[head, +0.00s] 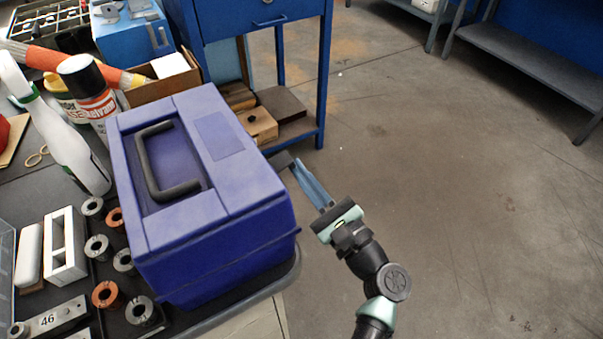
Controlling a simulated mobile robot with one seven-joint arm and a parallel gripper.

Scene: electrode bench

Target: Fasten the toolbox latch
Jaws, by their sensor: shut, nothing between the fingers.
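The blue-purple toolbox (225,240) stands on the bench near its right corner, with its lid down. A black handle (176,190) is set in the recess on top of the lid. My gripper (284,162) is at the right of the toolbox, its fingers shut and empty, with the tips close to the box's far right side. Whether the fingers touch the box cannot be told. The latch is not visible; the faces of the box turned away from the camera are hidden.
Metal collars (106,293), a white spray bottle (60,135) and an aerosol can (88,90) stand left of the toolbox. A cardboard box (165,80) is behind it. A blue cabinet (262,15) stands beyond. Open floor (450,200) lies to the right.

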